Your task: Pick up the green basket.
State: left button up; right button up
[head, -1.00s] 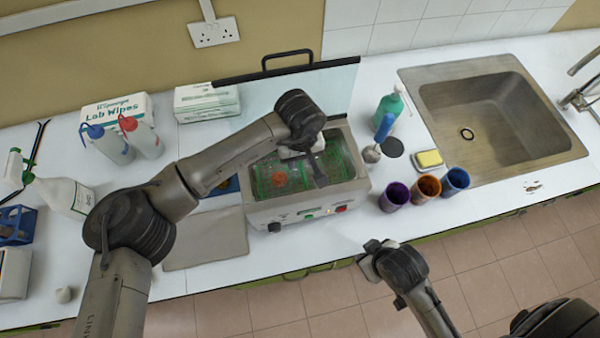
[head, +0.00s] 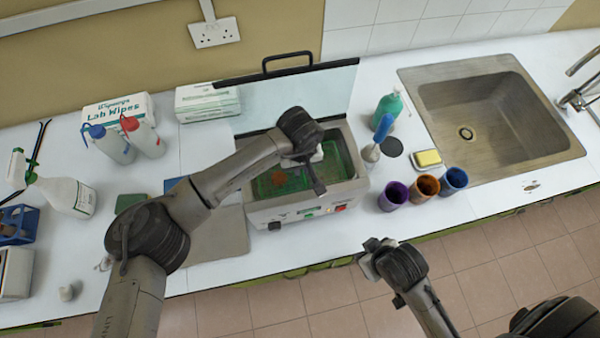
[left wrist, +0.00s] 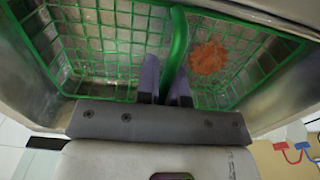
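The green wire-mesh basket (head: 268,186) sits inside a grey metal bath (head: 262,211) on the counter. It fills the left wrist view (left wrist: 100,22), with an upright green handle (left wrist: 178,40) across its middle. An orange-brown lump (left wrist: 209,57) lies in the basket, right of the handle. My left gripper (head: 318,186) is over the bath. In the left wrist view its two fingers (left wrist: 165,88) are on either side of the handle, close to it; whether they press on it I cannot tell. My right gripper (head: 368,262) hangs in front of the counter, away from the basket; its fingers are unclear.
The bath's raised lid (head: 310,95) stands behind it. Purple, orange and blue cups (head: 425,187) and a green bottle (head: 388,108) stand to its right, before the sink (head: 480,120). A grey mat (head: 215,240) lies at its left. Wash bottles (head: 112,145) stand further left.

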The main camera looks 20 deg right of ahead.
pick_arm(q)
grip_shut()
jog(key=shift+r, duration=0.15)
